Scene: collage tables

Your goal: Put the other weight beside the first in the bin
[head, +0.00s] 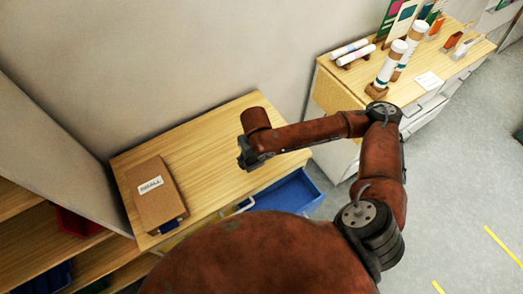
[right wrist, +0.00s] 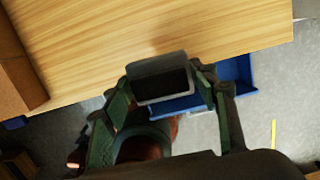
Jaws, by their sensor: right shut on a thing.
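My right gripper (head: 246,153) hangs over the front edge of the wooden table (head: 215,135). In the right wrist view, its fingers (right wrist: 160,98) are shut on a dark grey block with a lighter rim, which I take as the weight (right wrist: 160,78). The blue bin (head: 290,192) sits below the table's front edge, lower right of the gripper in the head view. Part of it also shows behind the fingers in the right wrist view (right wrist: 238,72). The bin's near part is hidden by my body, and no other weight is visible in it. My left gripper is out of view.
A brown cardboard box (head: 155,198) with a white label lies at the table's left end. Shelves with a red bin (head: 73,222) stand at lower left. A second table (head: 345,90) with rolls and cards is at upper right. The table's middle is clear.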

